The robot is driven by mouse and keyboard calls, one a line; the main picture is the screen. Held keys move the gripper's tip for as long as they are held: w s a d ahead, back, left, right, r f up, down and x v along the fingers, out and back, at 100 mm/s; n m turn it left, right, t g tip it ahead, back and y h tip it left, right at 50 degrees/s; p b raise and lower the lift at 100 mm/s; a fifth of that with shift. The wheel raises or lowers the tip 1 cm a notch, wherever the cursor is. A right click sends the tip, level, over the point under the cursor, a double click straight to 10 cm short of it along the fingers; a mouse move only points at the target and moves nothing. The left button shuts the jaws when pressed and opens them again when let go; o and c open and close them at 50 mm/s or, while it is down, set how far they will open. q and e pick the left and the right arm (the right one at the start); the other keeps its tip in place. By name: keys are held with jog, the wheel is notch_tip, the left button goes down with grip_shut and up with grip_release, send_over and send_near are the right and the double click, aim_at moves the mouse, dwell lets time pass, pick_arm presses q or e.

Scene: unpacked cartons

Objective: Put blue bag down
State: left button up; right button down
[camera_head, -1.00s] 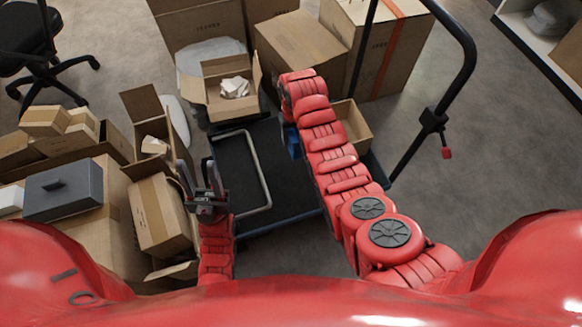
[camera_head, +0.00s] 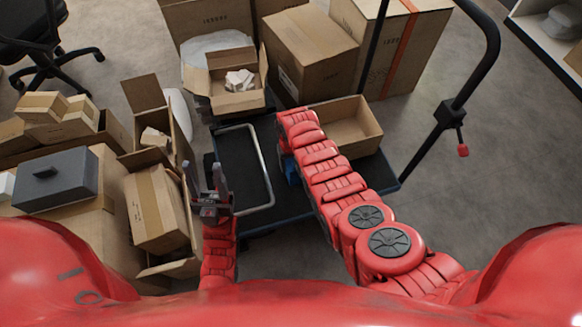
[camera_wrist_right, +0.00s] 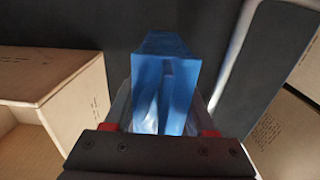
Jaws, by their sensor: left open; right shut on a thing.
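The blue bag (camera_wrist_right: 165,75) is held between the fingers of my right gripper (camera_wrist_right: 165,105) in the right wrist view, over the dark cart bed. In the head view only a small part of the blue bag (camera_head: 291,171) shows beside my right forearm, which hides the right gripper. I cannot tell whether the bag touches the bed. My left gripper (camera_head: 207,180) is open and empty, fingers pointing up in the picture, beside an open carton.
The dark cart (camera_head: 330,200) carries an open empty carton (camera_head: 347,128) right of my right arm and a metal frame (camera_head: 268,165) on the left. An open carton with white stuffing (camera_head: 238,100) stands behind. A grey box (camera_head: 55,180) and cartons fill the left.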

jog(key=shift+f, duration=0.5)
jog(key=shift+f, duration=0.15)
jog(key=shift+c, duration=1.1)
grip_release()
